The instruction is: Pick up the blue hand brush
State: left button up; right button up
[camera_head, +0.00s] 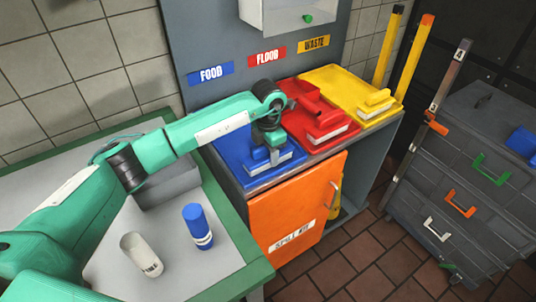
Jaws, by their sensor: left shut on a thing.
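The blue hand brush (284,155) lies on the blue mat (234,150) at the left end of the cabinet top, under the FOOD label. My left gripper (273,158) points down over the brush and is shut on it. The brush still appears to be at mat level; whether it is clear of the mat cannot be told. The gripper and wrist hide part of the brush. My right gripper is not in view.
A red mat with a red brush (326,124) and a yellow mat with a yellow brush (377,100) lie to the right. A blue bottle (197,226) and a white container (141,254) stand on the green-edged table (228,256). An orange cabinet door (290,207) is below.

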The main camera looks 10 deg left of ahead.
pick_arm(q)
jog(key=shift+r, duration=0.1)
